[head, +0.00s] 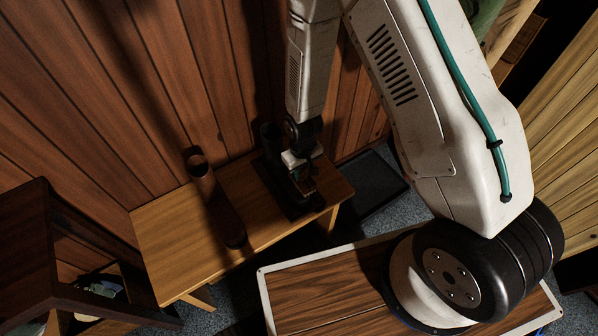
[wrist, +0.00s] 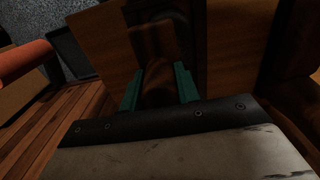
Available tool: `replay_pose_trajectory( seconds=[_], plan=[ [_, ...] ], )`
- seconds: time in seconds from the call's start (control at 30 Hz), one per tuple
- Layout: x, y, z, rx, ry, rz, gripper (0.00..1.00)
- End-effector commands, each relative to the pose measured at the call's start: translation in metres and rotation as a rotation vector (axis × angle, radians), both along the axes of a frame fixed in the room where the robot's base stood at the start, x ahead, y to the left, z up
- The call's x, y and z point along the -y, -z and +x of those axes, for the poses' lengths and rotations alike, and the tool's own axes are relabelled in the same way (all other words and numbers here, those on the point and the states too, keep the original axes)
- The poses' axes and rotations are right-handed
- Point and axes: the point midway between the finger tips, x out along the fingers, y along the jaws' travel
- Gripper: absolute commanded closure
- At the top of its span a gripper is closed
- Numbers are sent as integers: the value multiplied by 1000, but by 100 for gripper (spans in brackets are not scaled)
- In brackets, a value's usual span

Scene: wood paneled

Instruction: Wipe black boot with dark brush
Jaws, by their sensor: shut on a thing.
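The black boot (head: 268,140) stands on a wooden bench (head: 170,235) near its right end, its toe toward the front. My gripper (head: 297,160) is low over the boot, and the arm hides part of it. In the wrist view, the teal fingers of my gripper (wrist: 158,88) are shut on the dark brush (wrist: 155,50), which shows as a brown wooden piece between them. A dark shape behind the brush seems to be the boot. I cannot tell whether the bristles touch it.
A brown boot (head: 203,185) stands to the left on the same bench. A dark wooden shelf unit (head: 38,240) is at the far left. A wood-paneled wall (head: 130,90) rises close behind the bench. A dark mat (head: 372,188) lies on the floor at right.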

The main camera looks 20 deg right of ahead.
Motion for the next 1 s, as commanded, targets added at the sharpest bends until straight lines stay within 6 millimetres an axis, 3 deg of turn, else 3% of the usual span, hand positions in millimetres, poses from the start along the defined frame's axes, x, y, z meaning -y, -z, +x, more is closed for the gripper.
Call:
replay_pose_trajectory(
  seconds=[0.03, 0.63, 1.0],
  plan=[
    [-1, -13, 1, 5, -1, 2, 100],
    [1, -65, 1, 4, 3, 1, 100],
    [2, -73, 1, 2, 3, 1, 100]
  ],
)
